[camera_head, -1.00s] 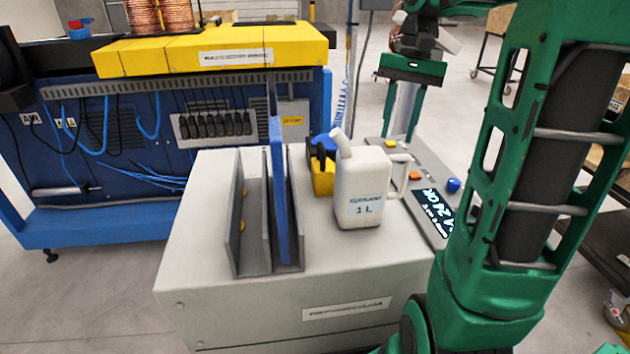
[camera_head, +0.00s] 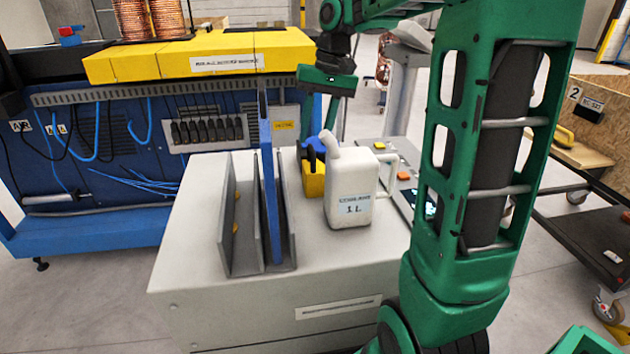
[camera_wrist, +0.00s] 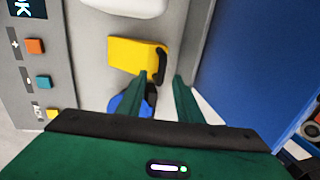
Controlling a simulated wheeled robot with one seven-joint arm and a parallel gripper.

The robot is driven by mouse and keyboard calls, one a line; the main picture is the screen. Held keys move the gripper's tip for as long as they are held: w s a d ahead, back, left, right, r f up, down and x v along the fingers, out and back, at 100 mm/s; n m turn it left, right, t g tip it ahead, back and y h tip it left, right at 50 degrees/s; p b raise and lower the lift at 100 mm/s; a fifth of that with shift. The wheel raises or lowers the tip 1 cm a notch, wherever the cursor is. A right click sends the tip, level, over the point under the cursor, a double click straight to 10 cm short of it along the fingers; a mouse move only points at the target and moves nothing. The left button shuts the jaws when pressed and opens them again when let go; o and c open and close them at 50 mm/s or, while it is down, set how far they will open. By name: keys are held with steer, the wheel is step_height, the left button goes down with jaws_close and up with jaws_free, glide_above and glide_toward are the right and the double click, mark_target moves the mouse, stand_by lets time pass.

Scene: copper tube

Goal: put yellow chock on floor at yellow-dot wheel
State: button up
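The yellow chock (camera_head: 312,184) stands on the grey console beside the white coolant jug. In the wrist view the yellow chock (camera_wrist: 132,56) shows a black handle at its right end. A blue piece with black on it (camera_wrist: 125,104) lies close to it, partly hidden by a finger. My gripper (camera_head: 322,112) hangs above and behind the chock in the head view.
The grey console (camera_head: 190,285) carries an upright blue plate (camera_head: 267,190) in grey channels, the white jug (camera_head: 351,190) and buttons. A blue cabinet (camera_head: 85,228) with a yellow top stands at left. A dark cart (camera_head: 590,235) stands at right. Floor between looks clear.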

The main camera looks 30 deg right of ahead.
mark_target(311, 146)
steer(key=f, duration=0.3)
steer(key=a+f, duration=0.1)
steer(key=shift+w+a+f, duration=0.1)
steer(key=shift+w+f, duration=0.15)
steer(key=shift+f, duration=0.1)
steer(key=shift+c, duration=0.6)
jaws_close()
steer(key=shift+r, duration=0.1)
stand_by(0.4)
